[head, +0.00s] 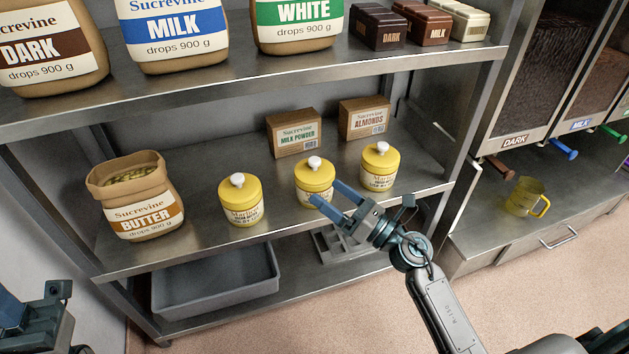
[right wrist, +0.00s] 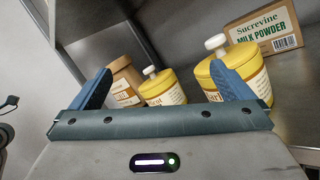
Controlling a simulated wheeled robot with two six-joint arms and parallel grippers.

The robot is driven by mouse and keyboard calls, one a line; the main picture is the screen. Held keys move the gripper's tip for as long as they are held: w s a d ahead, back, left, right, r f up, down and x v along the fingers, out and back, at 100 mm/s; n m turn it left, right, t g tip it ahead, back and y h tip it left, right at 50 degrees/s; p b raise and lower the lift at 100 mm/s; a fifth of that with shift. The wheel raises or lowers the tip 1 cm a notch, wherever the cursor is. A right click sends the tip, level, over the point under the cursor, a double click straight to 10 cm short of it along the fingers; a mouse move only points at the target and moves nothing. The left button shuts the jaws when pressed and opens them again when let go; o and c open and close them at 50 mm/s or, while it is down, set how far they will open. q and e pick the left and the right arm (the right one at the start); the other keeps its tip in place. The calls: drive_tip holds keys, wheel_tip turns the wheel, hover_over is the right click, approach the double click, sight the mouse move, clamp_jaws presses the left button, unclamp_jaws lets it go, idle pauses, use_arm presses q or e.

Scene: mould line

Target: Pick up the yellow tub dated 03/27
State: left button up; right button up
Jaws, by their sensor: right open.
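Three yellow tubs with white knobbed lids stand in a row on the middle shelf: a left tub (head: 240,200), a middle tub (head: 314,173) and a right tub (head: 378,166). Their label dates are too small to read. My right gripper (head: 328,194) is open and empty, just in front of the middle tub. One finger overlaps that tub's lower front; contact cannot be told. In the right wrist view the middle tub (right wrist: 256,70) is partly behind the right finger, and the left tub (right wrist: 164,88) shows between the fingers. My left gripper (head: 12,312) is only partly visible at the lower left.
A butter bag (head: 135,195) stands left of the tubs. A milk powder box (head: 294,133) and an almonds box (head: 365,118) stand behind. The upper shelf (head: 260,72) overhangs them. A grey tray (head: 215,283) lies below. A yellow mug (head: 528,198) stands right, under dispensers.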

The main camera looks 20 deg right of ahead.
sight(328, 192)
drive_tip(key=w+d+f+n+h, duration=0.1)
drive_tip(key=f, duration=0.1)
drive_tip(key=w+d+f+n+h, duration=0.1)
drive_tip(key=d+f+n, duration=0.1)
drive_tip(key=f, duration=0.1)
drive_tip(key=w+d+f+n+g+h+p, duration=0.1)
drive_tip(key=f+h, duration=0.1)
drive_tip(key=shift+w+d+f, duration=0.2)
drive_tip(key=shift+w+d, duration=0.1)
drive_tip(key=shift+w, duration=0.05)
drive_tip(key=shift+n, duration=0.3)
drive_tip(key=x, duration=0.4)
drive_tip(key=shift+w+a+f, duration=0.15)
drive_tip(key=shift+w, duration=0.15)
drive_tip(key=b+x, duration=0.1)
drive_tip(key=x, duration=0.4)
drive_tip(key=shift+w+b, duration=0.3)
drive_tip(key=shift+w, duration=0.15)
drive_tip(key=c, duration=0.9)
drive_tip(key=shift+c, duration=0.9)
drive_tip(key=shift+r, duration=0.3)
